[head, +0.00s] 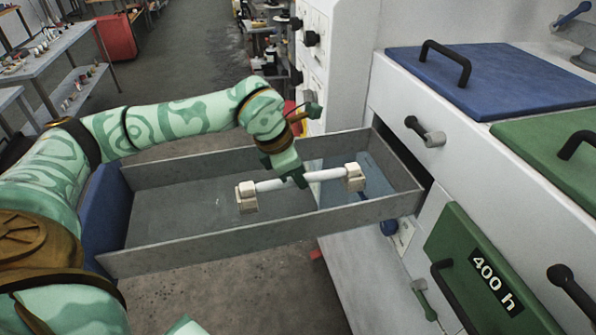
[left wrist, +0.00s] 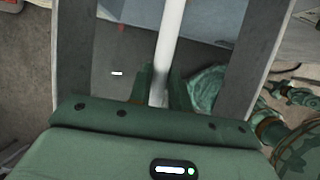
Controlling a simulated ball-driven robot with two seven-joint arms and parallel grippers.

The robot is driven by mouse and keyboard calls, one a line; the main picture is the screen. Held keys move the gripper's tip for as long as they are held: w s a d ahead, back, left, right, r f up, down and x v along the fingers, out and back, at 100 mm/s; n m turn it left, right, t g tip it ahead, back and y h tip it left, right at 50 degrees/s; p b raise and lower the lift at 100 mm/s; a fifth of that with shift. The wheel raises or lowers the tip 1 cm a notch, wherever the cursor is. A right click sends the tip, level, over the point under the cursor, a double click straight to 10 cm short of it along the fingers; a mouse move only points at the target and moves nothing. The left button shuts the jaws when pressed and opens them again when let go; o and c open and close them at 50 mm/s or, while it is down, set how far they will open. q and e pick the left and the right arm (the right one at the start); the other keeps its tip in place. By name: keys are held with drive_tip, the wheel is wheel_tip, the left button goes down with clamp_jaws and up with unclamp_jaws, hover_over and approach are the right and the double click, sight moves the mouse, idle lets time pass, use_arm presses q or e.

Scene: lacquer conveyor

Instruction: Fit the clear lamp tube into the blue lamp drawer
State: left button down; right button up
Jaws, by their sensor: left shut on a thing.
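The lamp tube (head: 325,175) looks white and lies nearly level across the inside of the open blue-fronted drawer (head: 180,256). Cream blocks sit at its two ends, one at the left (head: 246,197) and one at the right (head: 354,177). I cannot tell whether they are seated on the drawer floor. My left gripper (head: 298,180) is shut on the tube near its middle, coming from above. In the left wrist view the tube (left wrist: 170,45) runs up and away from between the fingers (left wrist: 158,90). My right gripper is not in view.
The drawer's grey side walls surround the tube. The white cabinet stands at the right, with a blue lid (head: 490,80), a green lid (head: 555,145) and a green "400 h" front (head: 470,270). Dark handles stick out from it. A shelf with small parts (head: 50,60) stands far left.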

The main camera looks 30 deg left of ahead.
use_arm(q)
drive_tip(key=shift+f+b, duration=0.45)
drive_tip(key=shift+f, duration=0.35)
drive_tip(key=c, duration=1.2)
unclamp_jaws()
drive_tip(key=p+v, duration=0.2)
drive_tip(key=v, duration=1.4)
drive_tip(key=shift+r, duration=0.2)
drive_tip(key=shift+s, duration=0.1)
